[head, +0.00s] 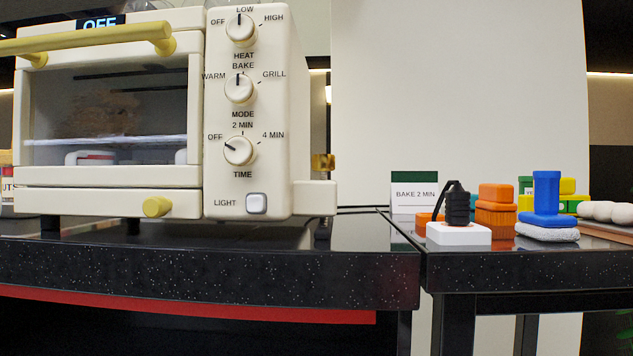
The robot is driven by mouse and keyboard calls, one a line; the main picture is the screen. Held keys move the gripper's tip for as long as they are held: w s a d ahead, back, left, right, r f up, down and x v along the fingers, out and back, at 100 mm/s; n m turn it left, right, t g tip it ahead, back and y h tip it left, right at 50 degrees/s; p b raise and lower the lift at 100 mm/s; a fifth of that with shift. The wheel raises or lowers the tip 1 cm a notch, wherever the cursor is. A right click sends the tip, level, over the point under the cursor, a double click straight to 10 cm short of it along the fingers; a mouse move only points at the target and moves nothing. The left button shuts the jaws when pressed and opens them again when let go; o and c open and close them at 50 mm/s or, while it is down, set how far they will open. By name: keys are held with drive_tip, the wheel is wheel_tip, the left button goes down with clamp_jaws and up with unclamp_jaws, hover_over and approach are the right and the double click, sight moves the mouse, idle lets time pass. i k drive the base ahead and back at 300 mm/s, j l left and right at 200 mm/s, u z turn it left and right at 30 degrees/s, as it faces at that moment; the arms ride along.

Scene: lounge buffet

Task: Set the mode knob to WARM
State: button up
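The cream toaster oven (110,178) stands at the left of the head view. Its control panel is on its right side. The mode knob (239,89) is the middle one, with WARM at its left, BAKE above and GRILL at its right. Its dark pointer line points straight up at BAKE. The heat knob (241,29) above it points up at LOW. The time knob (239,151) below it points up-left toward OFF. The oven's display (100,23) reads OFF. My gripper is not in view.
The oven stands on a black speckled counter (350,285). Yellow handles (85,40) stick out in front of its door. On the right table stand a BAKE 2 MIN card (414,194), a white block with a black plug (458,233), and orange and blue items. Space before the knobs looks clear.

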sight(243, 91)
drive_tip(key=u, duration=1.3)
